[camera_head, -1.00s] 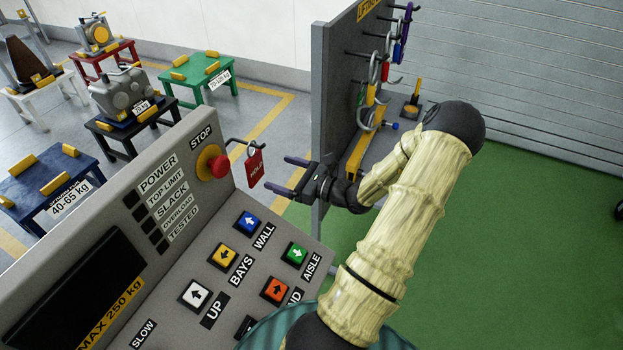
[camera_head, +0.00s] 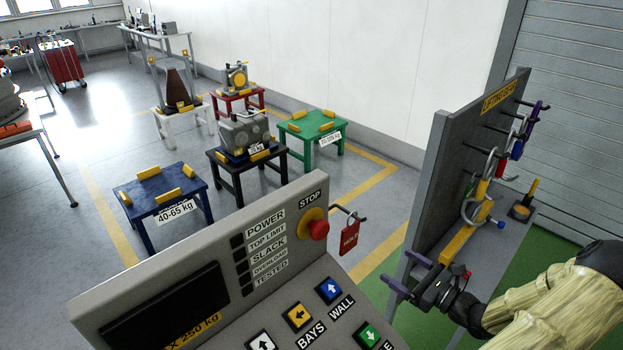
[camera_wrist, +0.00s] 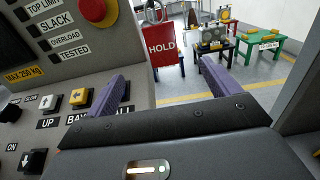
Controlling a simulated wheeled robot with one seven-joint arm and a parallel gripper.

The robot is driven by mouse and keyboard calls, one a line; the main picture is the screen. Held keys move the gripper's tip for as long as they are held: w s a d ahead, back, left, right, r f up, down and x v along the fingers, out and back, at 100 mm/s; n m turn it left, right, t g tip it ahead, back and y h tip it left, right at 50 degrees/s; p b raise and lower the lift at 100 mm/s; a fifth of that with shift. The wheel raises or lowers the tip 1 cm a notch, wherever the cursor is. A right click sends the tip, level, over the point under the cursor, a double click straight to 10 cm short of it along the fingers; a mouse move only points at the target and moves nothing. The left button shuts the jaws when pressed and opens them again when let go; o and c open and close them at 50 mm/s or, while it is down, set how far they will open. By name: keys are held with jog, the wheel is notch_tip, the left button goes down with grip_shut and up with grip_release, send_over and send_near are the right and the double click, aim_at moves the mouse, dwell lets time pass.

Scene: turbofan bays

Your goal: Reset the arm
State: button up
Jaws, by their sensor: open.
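My gripper (camera_head: 410,271) is at the lower right of the head view, in front of the grey lifting-gear board (camera_head: 462,165). Its two purple fingers are apart with nothing between them. My arm in its pale cover reaches in from the lower right corner. In the wrist view my gripper (camera_wrist: 168,90) points past the control console (camera_wrist: 45,60), fingers spread. The red HOLD tag (camera_wrist: 162,47) shows beyond and between the fingers. In the head view the red tag (camera_head: 349,238) hangs from a hook at the console's right edge, left of my gripper and apart from it.
The console (camera_head: 225,265) with a red stop button (camera_head: 319,229) fills the lower middle. Blue (camera_head: 160,195), green (camera_head: 312,130), black, white and red stands are behind it, some carrying parts. Hooks with lifting gear (camera_head: 490,180) line the board. Open grey floor lies at left.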

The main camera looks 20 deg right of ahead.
jog(key=s+a+f+n+g+y, duration=0.1)
jog(key=a+f+n+g+y, duration=0.15)
jog(key=a+n+g, duration=1.6)
jog(key=a+r+n+t+h+b, duration=0.1)
jog(key=a+r+n+t+h, duration=0.3)
jog(key=a+r+n+h, duration=0.4)
jog(key=a+n, duration=0.2)
jog(key=n, duration=0.3)
jog(key=shift+s+a+b, duration=0.3)
jog(key=shift+s+b, duration=0.05)
jog(key=shift+n, duration=0.25)
dwell(0.8)
